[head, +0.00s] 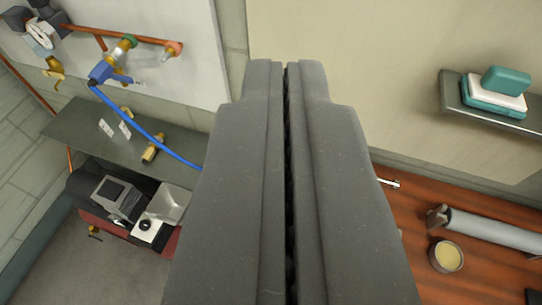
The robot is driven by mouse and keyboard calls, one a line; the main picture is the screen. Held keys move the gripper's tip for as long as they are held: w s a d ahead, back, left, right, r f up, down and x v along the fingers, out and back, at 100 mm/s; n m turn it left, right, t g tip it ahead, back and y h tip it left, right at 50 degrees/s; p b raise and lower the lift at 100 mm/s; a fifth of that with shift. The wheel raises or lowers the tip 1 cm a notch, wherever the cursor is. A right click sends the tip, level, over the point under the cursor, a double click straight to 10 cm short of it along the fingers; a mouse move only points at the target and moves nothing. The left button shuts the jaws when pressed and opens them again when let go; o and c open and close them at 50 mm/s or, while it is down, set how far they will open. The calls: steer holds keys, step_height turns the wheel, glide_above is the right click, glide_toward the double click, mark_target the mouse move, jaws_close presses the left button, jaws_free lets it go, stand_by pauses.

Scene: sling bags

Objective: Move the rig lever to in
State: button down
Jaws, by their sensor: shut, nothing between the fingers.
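My gripper (285,66) fills the middle of the head view, its two dark grey fingers side by side with a thin dark seam between them. It is shut and empty. A pipe rig is on the pale wall panel at the upper left, with a copper pipe (135,37) and a blue fitting (104,73). A small brass handle (55,72) hangs at its left, below a grey part with a white round face (39,36). I cannot tell which of these parts is the rig lever, or its setting. My gripper appears apart from the rig, to its right.
A blue hose (140,130) runs from the blue fitting and passes behind my gripper. A grey shelf (75,122) holds a brass fitting (153,148). Below it is a dark machine (115,197). At right are a shelf with a teal box (506,80) and a wooden top (420,215) with a tin (446,257).

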steer(key=w+a+f+m+t+y+b, duration=0.1)
steer(key=w+a+f+m+t+b, duration=0.25)
steer(key=w+f+m, duration=1.15)
steer(key=s+f+m+g+h+b, duration=0.1)
steer(key=s+f+m+g+h, duration=0.2)
steer(key=f, duration=2.3)
steer(key=s+a+m+h, duration=0.1)
steer(key=m+h, duration=0.4)
steer(key=m, duration=0.4)
steer(key=shift+s+m+h+b, duration=0.15)
steer(key=shift+m+h+b, duration=0.15)
steer(key=shift+b, duration=0.05)
steer(key=shift+d, duration=0.1)
steer(key=w+a+b+x, duration=0.1)
steer(key=a+x, duration=0.1)
steer(key=x, duration=1.1)
steer(key=shift+a+r, duration=0.25)
